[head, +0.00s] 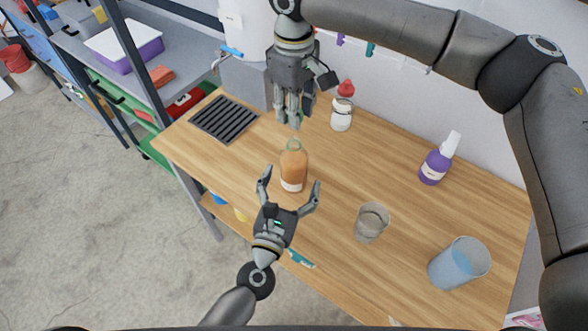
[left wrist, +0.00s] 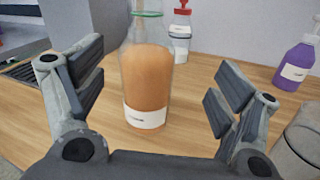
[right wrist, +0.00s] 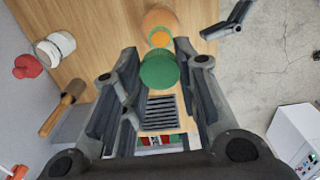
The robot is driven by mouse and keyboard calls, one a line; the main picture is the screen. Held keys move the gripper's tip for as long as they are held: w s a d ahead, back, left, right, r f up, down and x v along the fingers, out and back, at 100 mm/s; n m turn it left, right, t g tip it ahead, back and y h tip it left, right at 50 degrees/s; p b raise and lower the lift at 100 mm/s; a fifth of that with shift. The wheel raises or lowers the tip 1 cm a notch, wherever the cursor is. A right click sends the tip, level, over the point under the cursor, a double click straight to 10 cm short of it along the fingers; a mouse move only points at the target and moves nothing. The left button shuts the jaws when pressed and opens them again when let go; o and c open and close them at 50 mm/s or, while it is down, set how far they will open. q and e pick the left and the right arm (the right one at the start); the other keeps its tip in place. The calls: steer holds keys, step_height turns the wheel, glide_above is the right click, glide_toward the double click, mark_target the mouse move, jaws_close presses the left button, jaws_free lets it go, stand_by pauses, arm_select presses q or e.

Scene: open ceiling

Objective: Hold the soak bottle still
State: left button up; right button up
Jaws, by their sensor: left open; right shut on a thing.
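The soak bottle (head: 293,170), clear with orange contents and a white label, stands upright on the wooden bench. It also shows in the left wrist view (left wrist: 146,80). My left gripper (head: 290,187) is open just in front of it, with the fingers spread to its left and right and apart from it. My right gripper (head: 290,118) points down above and behind the bottle's mouth. It is shut on a green round piece, seen between its fingers in the right wrist view (right wrist: 159,70); the bottle lies beyond that piece there.
A red-topped white bottle (head: 342,112) stands behind to the right, and a purple bottle (head: 435,165) farther right. An empty glass (head: 371,222) and a blue beaker (head: 459,264) stand front right. A dark slotted grate (head: 224,120) lies at left.

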mark_target(294, 158)
arm_select(q)
steer(key=n, duration=0.1)
steer(key=a+f+n+y, duration=0.1)
steer(key=shift+w+n, duration=0.2)
steer(key=shift+n, duration=0.1)
arm_select(e)
steer(key=shift+a, duration=0.1)
arm_select(q)
steer(key=x, duration=0.7)
steer(key=shift+w, duration=0.25)
steer(key=c, duration=1.6)
arm_select(e)
steer(key=shift+f, duration=2.45)
